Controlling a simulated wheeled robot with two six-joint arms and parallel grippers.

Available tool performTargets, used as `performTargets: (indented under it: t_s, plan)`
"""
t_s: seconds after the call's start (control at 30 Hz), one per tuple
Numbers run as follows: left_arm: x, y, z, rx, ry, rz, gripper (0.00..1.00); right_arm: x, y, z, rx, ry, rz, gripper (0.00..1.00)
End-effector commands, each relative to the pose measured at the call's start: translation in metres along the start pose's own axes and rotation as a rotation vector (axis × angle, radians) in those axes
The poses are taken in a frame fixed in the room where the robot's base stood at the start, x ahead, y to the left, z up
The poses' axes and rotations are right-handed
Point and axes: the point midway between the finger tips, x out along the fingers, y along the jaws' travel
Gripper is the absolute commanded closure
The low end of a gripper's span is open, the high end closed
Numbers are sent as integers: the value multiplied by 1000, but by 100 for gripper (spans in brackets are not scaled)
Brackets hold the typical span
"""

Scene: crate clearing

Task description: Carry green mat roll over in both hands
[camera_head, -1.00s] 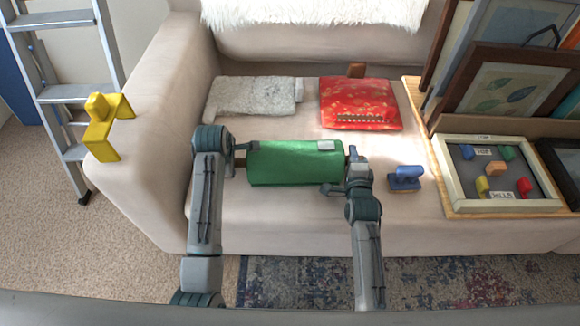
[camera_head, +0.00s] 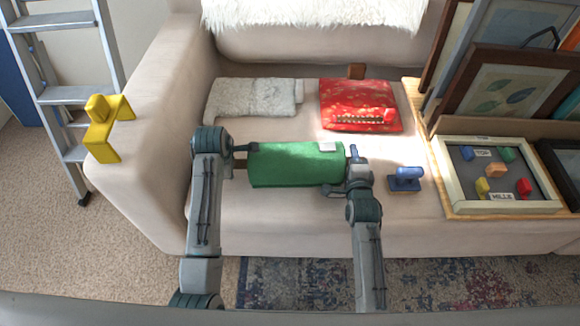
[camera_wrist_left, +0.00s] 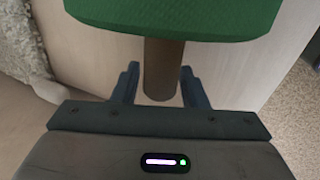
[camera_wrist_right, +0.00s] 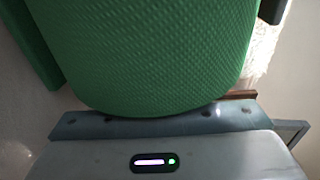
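The green mat roll (camera_head: 295,165) lies across the sofa seat with a pale label on its right end. A brown rod (camera_wrist_left: 163,72) sticks out of its left end. My left gripper (camera_head: 241,156) is at that end; in the left wrist view its two fingers (camera_wrist_left: 160,80) stand either side of the rod, with gaps showing, so it looks open. My right gripper (camera_head: 344,171) is at the roll's right end with its fingers spread. In the right wrist view the green roll (camera_wrist_right: 145,50) fills the space before the palm and hides most of the fingers.
A red cushion (camera_head: 358,99) and a folded fluffy white cloth (camera_head: 252,97) lie behind the roll. A blue stamp-like object (camera_head: 405,180) stands to the right of my right gripper. A wooden board (camera_head: 440,178) bears a framed tray. A yellow object (camera_head: 103,140) sits on the sofa arm.

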Motion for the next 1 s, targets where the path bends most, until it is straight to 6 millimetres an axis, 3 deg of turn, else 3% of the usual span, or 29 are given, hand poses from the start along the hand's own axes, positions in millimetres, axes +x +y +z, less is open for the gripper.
performTargets:
  t_s: [1.0]
  plan:
    - [-50,0,0,0,-1,1,61,-50,1,0,2,0,1,61]
